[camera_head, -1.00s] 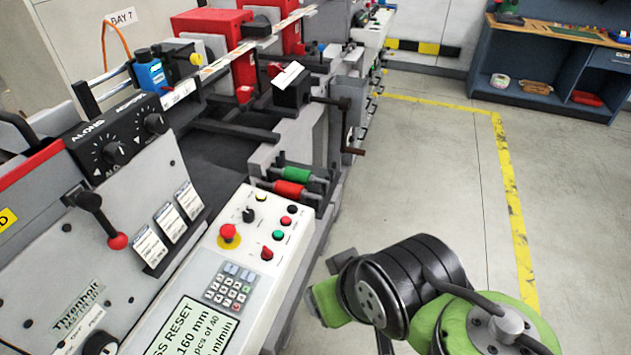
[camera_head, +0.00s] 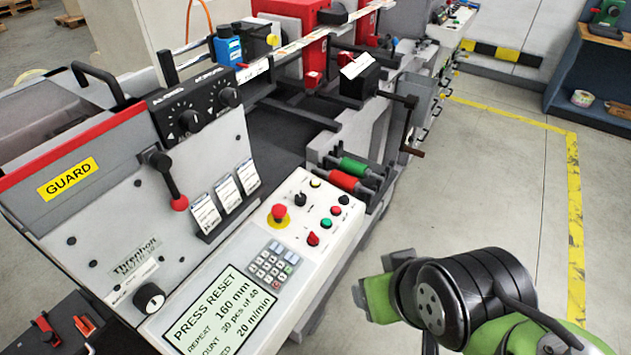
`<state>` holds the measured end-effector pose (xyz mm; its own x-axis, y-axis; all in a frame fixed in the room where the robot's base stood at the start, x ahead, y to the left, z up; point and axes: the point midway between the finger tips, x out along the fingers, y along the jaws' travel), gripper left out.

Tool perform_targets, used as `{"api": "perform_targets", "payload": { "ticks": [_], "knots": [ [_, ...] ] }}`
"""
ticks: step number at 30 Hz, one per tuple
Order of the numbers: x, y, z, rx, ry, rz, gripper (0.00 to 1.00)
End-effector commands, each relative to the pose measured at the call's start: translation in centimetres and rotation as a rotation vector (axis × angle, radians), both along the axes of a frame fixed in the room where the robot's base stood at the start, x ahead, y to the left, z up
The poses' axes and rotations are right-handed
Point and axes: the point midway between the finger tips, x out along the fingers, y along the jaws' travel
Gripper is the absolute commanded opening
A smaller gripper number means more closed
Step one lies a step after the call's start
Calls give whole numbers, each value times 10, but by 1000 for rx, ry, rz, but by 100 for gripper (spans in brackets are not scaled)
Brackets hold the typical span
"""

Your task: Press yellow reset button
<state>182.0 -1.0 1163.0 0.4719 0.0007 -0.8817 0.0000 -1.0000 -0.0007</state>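The control panel (camera_head: 262,236) slopes along the front of the rewinder. A small yellow button (camera_head: 316,183) shows at its far end, partly dark and too small to see clearly. The red mushroom button (camera_head: 279,213) on a yellow base is nearer. A green button (camera_head: 327,223), red buttons (camera_head: 313,238) and a black knob (camera_head: 300,198) are close by. The display (camera_head: 222,312) reads "PRESS RESET". My green and black arm is at the lower right, apart from the panel. My gripper cannot be made out clearly behind the arm's joint.
Red and green rollers (camera_head: 343,181) sit just beyond the panel. A crank handle (camera_head: 408,125) sticks out to the right of the machine. A black lever with a red knob (camera_head: 179,203) stands at the left. The floor right of the machine is clear.

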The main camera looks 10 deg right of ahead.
Motion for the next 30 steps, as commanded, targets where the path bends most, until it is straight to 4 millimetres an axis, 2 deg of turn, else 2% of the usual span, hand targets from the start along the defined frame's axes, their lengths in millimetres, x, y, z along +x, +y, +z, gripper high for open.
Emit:
{"api": "perform_targets", "payload": {
  "ticks": [1,9,12,30],
  "knots": [
    [0,0,0,0,0,0,53],
    [0,0,0,0,0,0,12],
    [0,0,0,0,0,0,0],
    [0,0,0,0,0,0,0]
  ]
}}
